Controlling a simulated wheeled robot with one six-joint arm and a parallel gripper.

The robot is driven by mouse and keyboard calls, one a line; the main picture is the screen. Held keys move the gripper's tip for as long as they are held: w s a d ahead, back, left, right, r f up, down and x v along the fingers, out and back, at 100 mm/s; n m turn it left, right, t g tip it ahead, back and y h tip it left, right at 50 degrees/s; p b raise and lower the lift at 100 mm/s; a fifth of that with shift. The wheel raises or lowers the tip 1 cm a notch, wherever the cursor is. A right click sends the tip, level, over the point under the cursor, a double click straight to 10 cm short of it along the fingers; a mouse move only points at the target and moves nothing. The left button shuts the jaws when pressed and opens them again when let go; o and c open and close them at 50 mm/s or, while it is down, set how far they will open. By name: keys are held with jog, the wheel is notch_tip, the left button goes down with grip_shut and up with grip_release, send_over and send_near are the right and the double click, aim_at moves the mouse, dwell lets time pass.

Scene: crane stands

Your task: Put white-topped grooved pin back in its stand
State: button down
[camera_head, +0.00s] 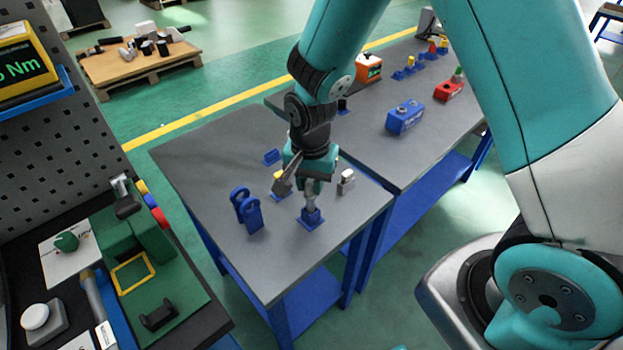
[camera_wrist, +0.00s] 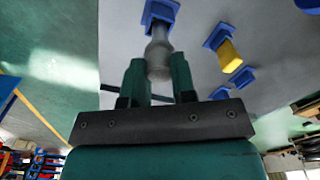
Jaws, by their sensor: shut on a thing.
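A pale grey, white-topped pin (camera_head: 310,197) stands about upright below my gripper (camera_head: 309,180). In the wrist view the two green fingers of my gripper (camera_wrist: 159,72) are shut on the pin (camera_wrist: 159,45), whose rounded top end is between them. The pin's far end is at a blue square stand (camera_head: 312,219), which also shows at the top of the wrist view (camera_wrist: 161,10). The pin lines up with this stand and appears to meet it. How deep it sits in the stand is hidden.
A yellow piece (camera_wrist: 230,53) in a blue stand is close by. Another small blue stand (camera_head: 271,156) lies behind. Blue upright loops (camera_head: 246,211) are at left, a grey-white block (camera_head: 347,181) at right. The grey table (camera_head: 205,155) is clear at back left.

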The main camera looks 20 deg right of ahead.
jog(key=shift+f+b, duration=0.6)
jog(key=shift+f, duration=0.3)
jog(key=c, duration=0.9)
grip_release()
jog(key=shift+o, duration=0.2)
jog(key=shift+r, duration=0.1)
jog(key=shift+r+p, duration=2.3)
jog(key=shift+r, duration=0.25)
jog(key=shift+f, duration=0.1)
